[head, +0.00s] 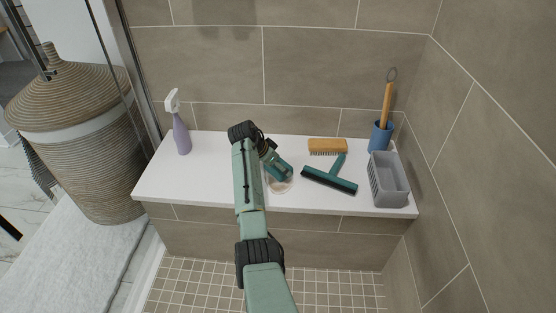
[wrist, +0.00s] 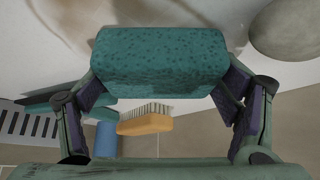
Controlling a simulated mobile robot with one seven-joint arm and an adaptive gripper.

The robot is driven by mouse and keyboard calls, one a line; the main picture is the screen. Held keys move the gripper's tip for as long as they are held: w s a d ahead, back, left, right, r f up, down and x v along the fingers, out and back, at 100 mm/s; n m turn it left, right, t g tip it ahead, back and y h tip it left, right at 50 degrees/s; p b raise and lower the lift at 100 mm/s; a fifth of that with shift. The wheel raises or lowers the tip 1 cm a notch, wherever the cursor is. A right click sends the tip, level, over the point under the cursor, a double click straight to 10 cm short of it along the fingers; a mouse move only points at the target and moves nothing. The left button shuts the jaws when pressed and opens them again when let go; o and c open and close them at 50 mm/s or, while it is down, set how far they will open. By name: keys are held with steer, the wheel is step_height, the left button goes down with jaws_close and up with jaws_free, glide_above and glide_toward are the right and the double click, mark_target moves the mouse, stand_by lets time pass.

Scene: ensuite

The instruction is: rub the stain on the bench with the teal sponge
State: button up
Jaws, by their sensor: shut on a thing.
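The teal sponge (wrist: 160,62) fills the middle of the wrist view, held between the two fingers of my gripper (wrist: 165,88). In the head view the sponge (head: 285,173) shows at the end of my arm, over the white bench (head: 215,185). Brownish marks of the stain (wrist: 175,14) also show beyond the sponge in the wrist view. I cannot tell whether the sponge touches the bench.
A teal squeegee (head: 330,181), a wooden brush (head: 327,146), a grey basket (head: 388,180) and a blue cup (head: 381,136) stand to the right. A purple spray bottle (head: 181,134) stands left. A grey rounded object (wrist: 287,28) lies near the sponge.

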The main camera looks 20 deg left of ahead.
mark_target(276, 172)
steer(key=shift+s+d+p, duration=0.3)
steer(key=shift+s+p, duration=0.6)
steer(key=shift+p, duration=0.3)
steer(key=shift+s+d+f+p, duration=0.1)
steer(key=shift+s+d+p, duration=0.15)
steer(key=shift+s+p, duration=0.7)
